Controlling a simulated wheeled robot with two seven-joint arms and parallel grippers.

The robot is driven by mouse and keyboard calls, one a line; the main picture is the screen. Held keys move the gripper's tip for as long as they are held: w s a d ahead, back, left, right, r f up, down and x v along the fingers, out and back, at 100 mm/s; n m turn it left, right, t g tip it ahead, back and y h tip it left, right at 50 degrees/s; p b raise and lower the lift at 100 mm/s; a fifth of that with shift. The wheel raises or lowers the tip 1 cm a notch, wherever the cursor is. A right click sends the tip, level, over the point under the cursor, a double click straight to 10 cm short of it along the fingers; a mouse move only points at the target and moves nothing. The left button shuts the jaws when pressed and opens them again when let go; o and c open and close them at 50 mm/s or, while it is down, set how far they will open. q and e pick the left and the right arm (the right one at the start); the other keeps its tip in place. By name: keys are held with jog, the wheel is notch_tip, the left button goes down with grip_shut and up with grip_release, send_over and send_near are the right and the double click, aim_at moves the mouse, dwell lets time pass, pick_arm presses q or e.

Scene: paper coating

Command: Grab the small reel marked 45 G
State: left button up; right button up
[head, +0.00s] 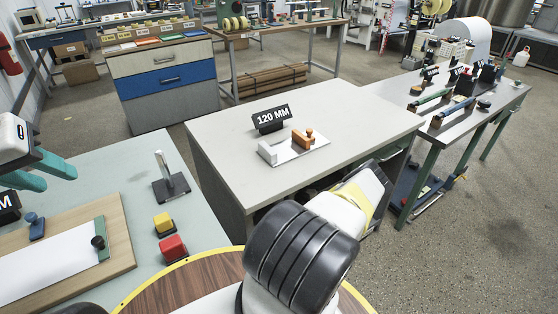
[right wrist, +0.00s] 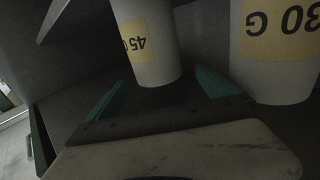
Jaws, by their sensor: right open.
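The small reel marked 45 G (right wrist: 150,62) is a white cylinder with a yellow label, upside down in the right wrist view. My right gripper (right wrist: 160,88) is open, with its teal fingers on either side of the lower end of this reel in the picture. I cannot tell whether they touch it. In the head view my right arm reaches toward the middle table's shadowed underside, and its gripper is hidden. My left gripper (head: 58,177) is at the left edge of the head view, its teal fingers apart and empty above the left table.
A larger white reel (right wrist: 280,70) with a yellow label ending in "0 G" stands close on the right. The middle table (head: 230,125) carries a 120 MM sign (head: 271,119) and a wooden stamp. The left table holds a board (head: 118,225) and yellow and red blocks.

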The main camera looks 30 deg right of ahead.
jog(key=x, duration=0.5)
jog(key=shift+w+d+f, duration=0.1)
jog(key=shift+d+f, duration=0.1)
jog(key=shift+f, duration=0.15)
grip_shut()
